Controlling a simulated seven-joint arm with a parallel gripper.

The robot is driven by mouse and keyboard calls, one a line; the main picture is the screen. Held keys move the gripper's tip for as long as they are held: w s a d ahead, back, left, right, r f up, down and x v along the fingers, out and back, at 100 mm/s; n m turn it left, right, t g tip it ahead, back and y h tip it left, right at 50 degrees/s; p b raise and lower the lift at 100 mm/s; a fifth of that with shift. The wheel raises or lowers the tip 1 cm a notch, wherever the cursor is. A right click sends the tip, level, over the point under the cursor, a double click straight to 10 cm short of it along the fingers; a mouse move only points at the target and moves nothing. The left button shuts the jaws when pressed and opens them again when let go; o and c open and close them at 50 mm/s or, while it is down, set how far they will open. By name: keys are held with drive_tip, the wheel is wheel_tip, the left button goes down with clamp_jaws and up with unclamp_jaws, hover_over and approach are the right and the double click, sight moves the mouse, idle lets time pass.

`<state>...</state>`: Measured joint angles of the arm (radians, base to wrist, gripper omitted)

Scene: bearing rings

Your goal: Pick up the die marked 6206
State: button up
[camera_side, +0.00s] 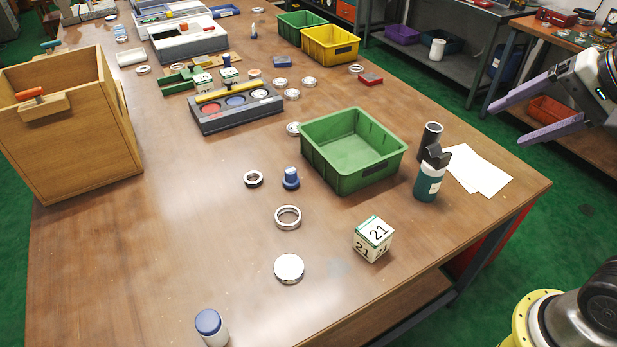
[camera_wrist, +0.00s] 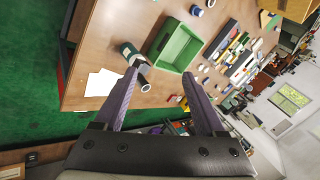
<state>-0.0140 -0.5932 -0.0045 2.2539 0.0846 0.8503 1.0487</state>
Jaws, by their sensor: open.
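A white cube-shaped die (camera_side: 373,240) with a green band and the number 21 on its faces sits near the table's front right edge. Two smaller white and green cubes, a left one (camera_side: 203,83) and a right one (camera_side: 229,76), sit farther back; their markings are too small to read. I cannot read 6206 on any thing in view. My gripper (camera_side: 507,126) is open and empty, beyond the table's right edge and well away from the cubes. Its two purple fingers also show in the wrist view (camera_wrist: 160,86), spread apart with nothing between them.
A green bin (camera_side: 352,177), a teal bottle (camera_side: 428,185) and papers (camera_side: 478,170) lie on the right side. Rings (camera_side: 288,217), a flat disc (camera_side: 289,267) and a blue-capped bottle (camera_side: 211,328) stand in front. A wooden box (camera_side: 75,140) stands left.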

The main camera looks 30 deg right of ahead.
drive_tip(key=w+a+r+m, duration=0.2)
drive_tip(key=w+r+m, duration=0.1)
drive_tip(key=w+m, duration=0.3)
drive_tip(key=m+g+y, duration=0.2)
drive_tip(key=m+g, duration=0.2)
drive_tip(key=m, duration=0.5)
hover_over(291, 170)
drive_tip(key=s+d, duration=0.1)
drive_tip(key=s, duration=0.1)
wheel_tip(291, 170, down, 29)
drive_tip(key=shift+d+x, duration=0.1)
drive_tip(key=shift+x, duration=1.45)
drive_tip(key=shift+d+x, duration=0.15)
drive_tip(key=shift+x, duration=1.4)
drive_tip(key=shift+w, duration=0.15)
drive_tip(key=shift+c, duration=0.3)
drive_tip(key=shift+f, duration=0.1)
clamp_jaws()
